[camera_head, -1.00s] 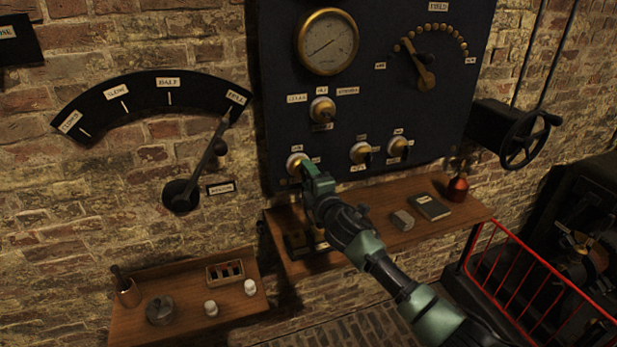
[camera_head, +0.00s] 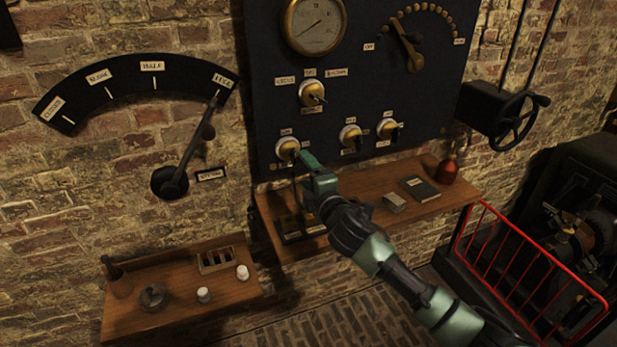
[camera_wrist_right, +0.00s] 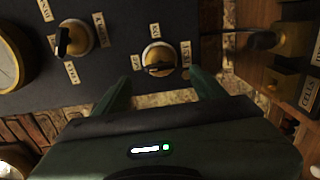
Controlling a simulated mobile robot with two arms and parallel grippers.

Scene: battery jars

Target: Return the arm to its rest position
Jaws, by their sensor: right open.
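My right gripper (camera_head: 305,160) is beside the lower-left brass knob (camera_head: 288,149) of the dark wall panel (camera_head: 385,90), just right of it in the head view. In the right wrist view my gripper's two green fingers (camera_wrist_right: 163,88) are spread apart with nothing between them. The brass knob (camera_wrist_right: 159,57) with its dark handle lies ahead of the fingers, and they do not appear to close on it. My right arm reaches in from the lower right. My left gripper is not in view.
A wooden shelf (camera_head: 440,195) under the panel holds a grey block, a dark book and a red bottle. A lower shelf (camera_head: 180,325) holds small jars and a rack. A lever (camera_head: 190,155) is at left. A handwheel (camera_head: 514,122) and red railing (camera_head: 545,285) are at right.

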